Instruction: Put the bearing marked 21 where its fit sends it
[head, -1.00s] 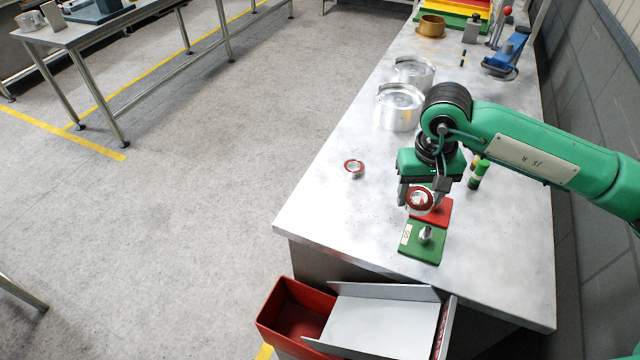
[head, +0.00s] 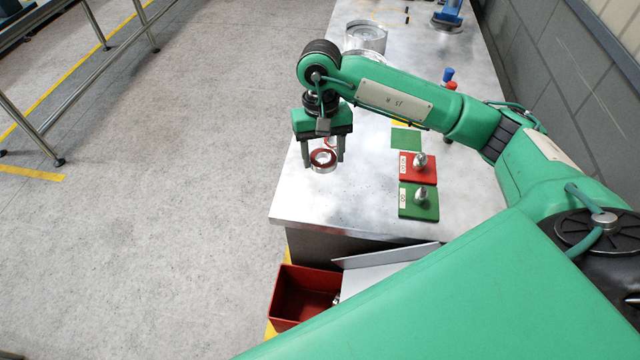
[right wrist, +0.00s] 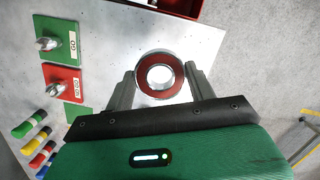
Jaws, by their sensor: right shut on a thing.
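My right gripper (head: 323,160) is shut on a metal bearing (head: 322,166) with a red ring, held near the table's left edge. In the right wrist view the bearing (right wrist: 138,80) sits between the two fingers, its open bore facing the camera; I cannot read a number on it. Part of another red-ringed piece (head: 330,142) shows behind the gripper. A green GO block (head: 430,212) and a red block (head: 404,178), each with an upright metal plug, stand to the right of the gripper. My left gripper is not in view.
A metal cylinder (head: 364,40) stands farther back. The table's front left is clear.

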